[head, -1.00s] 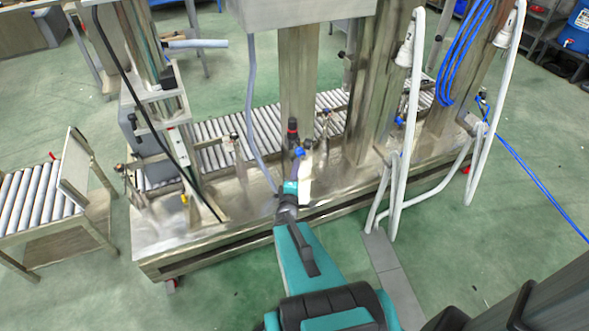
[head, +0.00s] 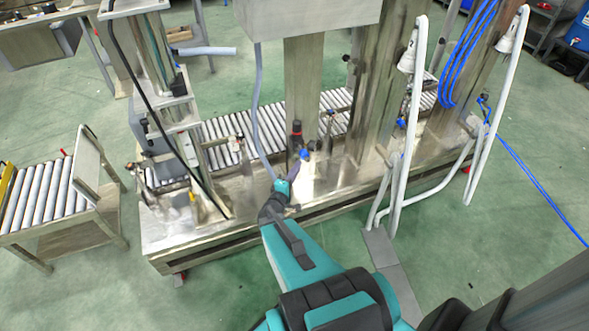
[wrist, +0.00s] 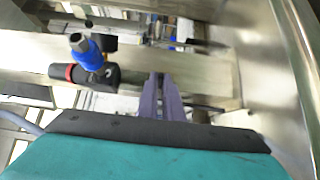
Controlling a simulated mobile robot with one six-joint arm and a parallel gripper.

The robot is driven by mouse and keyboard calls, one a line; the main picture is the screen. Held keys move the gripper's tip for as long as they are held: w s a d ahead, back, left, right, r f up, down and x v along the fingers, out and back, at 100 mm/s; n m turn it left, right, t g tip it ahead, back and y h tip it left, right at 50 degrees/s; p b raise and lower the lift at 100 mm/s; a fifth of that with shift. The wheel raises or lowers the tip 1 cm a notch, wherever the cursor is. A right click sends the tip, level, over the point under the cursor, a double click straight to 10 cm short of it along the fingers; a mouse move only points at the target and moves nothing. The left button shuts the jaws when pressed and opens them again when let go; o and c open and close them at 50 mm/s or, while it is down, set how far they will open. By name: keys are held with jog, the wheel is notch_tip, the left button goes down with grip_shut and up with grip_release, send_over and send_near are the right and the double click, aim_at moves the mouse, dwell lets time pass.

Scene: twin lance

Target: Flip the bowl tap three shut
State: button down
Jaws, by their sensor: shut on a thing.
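A tap with a blue handle (head: 305,154) and a black, red-ringed part (head: 297,130) stands on the steel frame in the head view. In the wrist view, the blue handle (wrist: 86,52) and black body (wrist: 92,75) lie left of my fingers, with a visible gap there. My gripper (wrist: 161,82) has its purple fingers close together on something narrow between them, which I cannot make out. In the head view my gripper (head: 298,168) is just below the blue handle; contact cannot be told. Whether this is bowl tap three cannot be read.
Other taps (head: 238,145) stand along the steel frame (head: 235,225). A roller conveyor (head: 215,130) runs behind it. A grey hose (head: 258,110) hangs just left of my gripper. White pipes (head: 402,165) rise at right.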

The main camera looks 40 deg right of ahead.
jog(key=shift+w+a+r, duration=0.1)
jog(key=shift+a, duration=0.05)
jog(key=c, duration=2.2)
grip_release()
jog(key=shift+s, duration=0.2)
jog(key=v, duration=1.3)
jog(key=shift+a, duration=0.4)
